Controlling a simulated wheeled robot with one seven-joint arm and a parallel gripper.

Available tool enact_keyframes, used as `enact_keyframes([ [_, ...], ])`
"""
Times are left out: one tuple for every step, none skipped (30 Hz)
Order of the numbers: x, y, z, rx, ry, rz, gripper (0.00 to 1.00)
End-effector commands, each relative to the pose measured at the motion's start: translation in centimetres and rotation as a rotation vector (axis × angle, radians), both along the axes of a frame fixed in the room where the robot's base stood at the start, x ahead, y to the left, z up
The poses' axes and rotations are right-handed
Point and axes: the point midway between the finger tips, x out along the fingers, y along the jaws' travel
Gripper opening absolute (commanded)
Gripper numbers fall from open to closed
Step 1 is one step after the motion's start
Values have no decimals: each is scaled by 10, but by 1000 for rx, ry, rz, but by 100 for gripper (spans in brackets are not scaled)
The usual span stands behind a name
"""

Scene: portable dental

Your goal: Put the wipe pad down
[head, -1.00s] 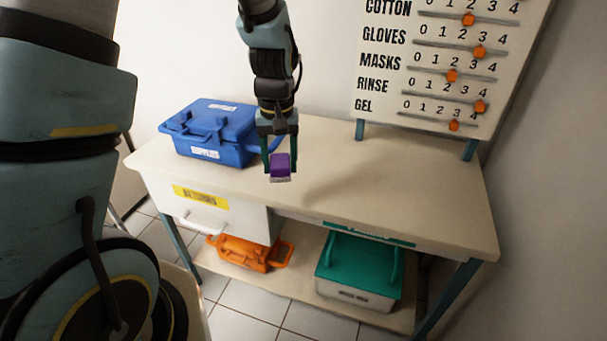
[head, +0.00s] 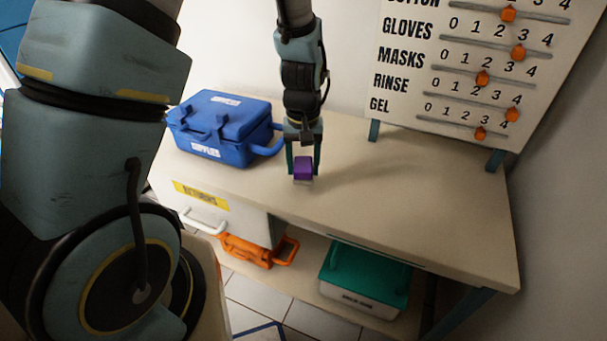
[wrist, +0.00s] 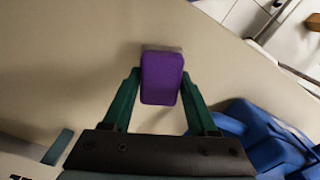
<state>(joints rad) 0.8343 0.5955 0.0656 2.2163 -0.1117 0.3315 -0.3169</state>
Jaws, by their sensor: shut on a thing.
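The wipe pad (head: 303,167) is a small purple block with a pale underside. My gripper (head: 303,172) is shut on it, pointing down over the cream table top (head: 400,190). In the wrist view the pad (wrist: 162,78) sits between the green fingers of my gripper (wrist: 162,85), with bare table behind it. The pad is low over the table, near its front edge. I cannot tell whether its underside touches the surface.
A blue supplies case (head: 222,128) stands on the table left of my gripper. A board with orange sliders (head: 470,60) stands at the back right. An orange case (head: 247,250) and a teal-lidded box (head: 365,275) are on the lower shelf. The table's right side is clear.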

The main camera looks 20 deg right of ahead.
Motion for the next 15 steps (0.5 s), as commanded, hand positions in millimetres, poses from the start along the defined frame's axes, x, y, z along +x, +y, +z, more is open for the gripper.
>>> enact_keyframes([
  [-1, 1, -6, 4, 4, 1, 0],
  [-1, 1, -11, 4, 4, 1, 0],
  [-1, 1, -17, 4, 5, 1, 0],
  [-1, 1, -21, 4, 4, 0, 0],
  [-1, 1, -25, 4, 4, 0, 0],
  [-1, 1, -29, 2, 3, 0, 0],
  [-1, 0, -32, 2, 2, 0, 0],
  [-1, 0, -34, 2, 2, 0, 0],
  [-1, 0, -36, 1, 2, 0, 0],
  [0, 0, -37, 1, 2, 0, 0],
  [0, 0, -37, 0, 1, 0, 0],
  [0, 0, -37, 0, 1, 0, 0],
  [0, 0, -37, 0, 1, 0, 0],
  [0, 0, -37, 0, 1, 0, 0],
  [0, 0, -37, 0, 1, 0, 0],
])
